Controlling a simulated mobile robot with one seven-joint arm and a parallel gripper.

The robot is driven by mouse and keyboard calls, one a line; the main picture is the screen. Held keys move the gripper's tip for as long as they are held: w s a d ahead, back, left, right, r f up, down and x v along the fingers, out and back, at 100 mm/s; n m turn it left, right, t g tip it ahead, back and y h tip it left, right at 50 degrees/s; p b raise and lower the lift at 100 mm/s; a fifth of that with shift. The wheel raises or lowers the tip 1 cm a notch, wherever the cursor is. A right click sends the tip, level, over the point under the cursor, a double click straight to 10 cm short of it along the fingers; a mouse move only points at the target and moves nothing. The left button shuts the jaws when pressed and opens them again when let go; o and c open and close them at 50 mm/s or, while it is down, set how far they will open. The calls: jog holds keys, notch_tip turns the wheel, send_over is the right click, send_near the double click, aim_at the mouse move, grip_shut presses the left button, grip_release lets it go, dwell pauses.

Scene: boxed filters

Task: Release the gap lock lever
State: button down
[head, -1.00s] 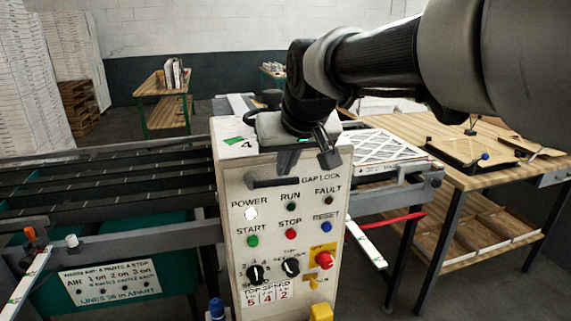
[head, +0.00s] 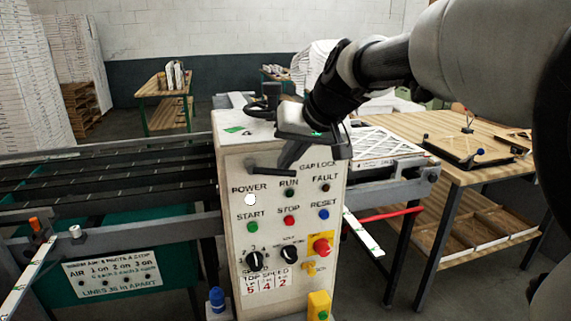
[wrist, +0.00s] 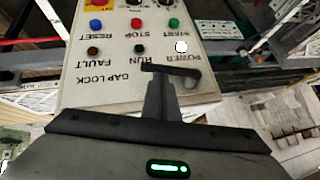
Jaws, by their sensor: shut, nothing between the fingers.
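The gap lock lever (head: 268,170) is a dark bar on the upper front of the cream control box (head: 235,215). It lies nearly level, with its pivot at the left end and its free end to the right, beside the "GAP LOCK" label. My gripper (head: 284,167) is shut and empty, its fingertips at the free end of the lever and partly covering it. In the wrist view the picture is upside down. The lever (wrist: 180,69) lies just beyond the narrow fingers (wrist: 157,88). I cannot tell whether they touch it.
Below the lever are the lamps, a blue RESET button (head: 323,214), a red stop knob (head: 321,246) and two black dials (head: 254,261). A slatted conveyor (head: 100,185) is on the left. A wooden table (head: 490,135) stands on the right.

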aim_at(291, 176)
jog(key=f+y+b, duration=0.1)
jog(key=b, duration=0.1)
jog(key=f+m+y+b, duration=0.1)
jog(key=f+b, duration=0.1)
jog(key=shift+w+d+b, duration=0.1)
jog(key=shift+d+b, duration=0.2)
jog(key=shift+d, duration=0.05)
jog(key=f+y+b, duration=0.1)
jog(key=b, duration=0.2)
jog(key=shift+w+f+m+g+y, duration=0.1)
jog(key=shift+f+m+g+y, duration=0.05)
jog(key=shift+m+g+y, duration=0.2)
jog(key=shift+s+a+f+m+y+b, duration=0.2)
jog(key=shift+a+f+m+y+b, duration=0.7)
jog(key=shift+b, duration=1.3)
jog(key=shift+s+a+f+m+y+b, duration=0.2)
jog(key=shift+f+y+b, duration=0.55)
jog(key=shift+y+b, duration=1.05)
jog(key=shift+s+a+f+m+y+b, duration=0.15)
jog(key=shift+a+f+m+y+b, duration=0.55)
jog(key=shift+b, duration=1.95)
jog(key=shift+f, duration=0.15)
